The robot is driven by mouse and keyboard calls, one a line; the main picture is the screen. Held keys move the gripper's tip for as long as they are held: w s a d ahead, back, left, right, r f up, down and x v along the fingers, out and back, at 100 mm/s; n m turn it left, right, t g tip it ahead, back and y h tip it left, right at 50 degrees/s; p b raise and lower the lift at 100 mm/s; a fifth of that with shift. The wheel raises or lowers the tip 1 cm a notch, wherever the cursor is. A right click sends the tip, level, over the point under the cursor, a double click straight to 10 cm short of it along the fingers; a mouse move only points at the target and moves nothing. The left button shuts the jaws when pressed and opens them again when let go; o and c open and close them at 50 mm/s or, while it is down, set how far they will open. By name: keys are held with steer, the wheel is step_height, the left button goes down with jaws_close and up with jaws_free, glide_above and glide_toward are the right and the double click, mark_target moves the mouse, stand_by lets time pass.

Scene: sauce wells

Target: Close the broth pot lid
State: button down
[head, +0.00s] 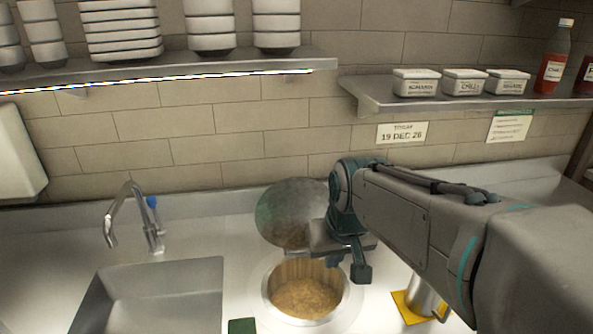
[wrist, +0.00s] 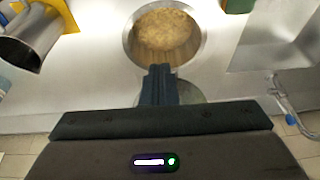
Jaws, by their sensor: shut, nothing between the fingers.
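The broth pot (head: 305,292) is a round well sunk in the steel counter, with brownish broth showing inside. Its round metal lid (head: 290,208) stands raised behind the opening, so the pot is open. My gripper (head: 361,272) is shut and empty, in front of the lid's right side and above the right rear rim of the pot. In the wrist view the pot (wrist: 165,35) lies just beyond my shut fingers (wrist: 159,72). A strip of the lid (wrist: 193,92) shows beside the fingers, the rest hidden by my gripper. I cannot tell whether they touch it.
A sink (head: 155,295) with a tap (head: 130,215) is left of the pot. A green block (head: 242,326) lies at the pot's front left. A metal cylinder (head: 428,294) on a yellow base (head: 404,308) stands to the right, partly behind my arm. Shelves hang above.

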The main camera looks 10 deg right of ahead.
steer(key=w+d+r+p, duration=0.1)
steer(key=w+r, duration=0.1)
steer(key=w, duration=0.6)
steer(key=w+r+p, duration=0.1)
steer(key=w+r, duration=0.2)
steer(key=w, duration=0.6)
steer(key=t+p, duration=0.1)
steer(key=p, duration=0.1)
glide_above(302, 180)
steer(key=w+d, duration=0.1)
steer(key=w, duration=0.1)
steer(key=p+x, duration=0.3)
steer(key=x, duration=0.8)
steer(key=shift+w+d, duration=0.15)
steer(key=shift+d, duration=0.1)
steer(key=shift+b, duration=0.3)
steer(key=shift+s+t+b, duration=0.25)
steer(key=shift+t+b, duration=0.05)
steer(key=shift+b, duration=0.1)
steer(key=shift+s+r+b, duration=0.15)
steer(key=shift+s+b, duration=0.15)
steer(key=shift+b, duration=0.05)
steer(key=shift+s+b, duration=0.15)
steer(key=shift+b, duration=0.2)
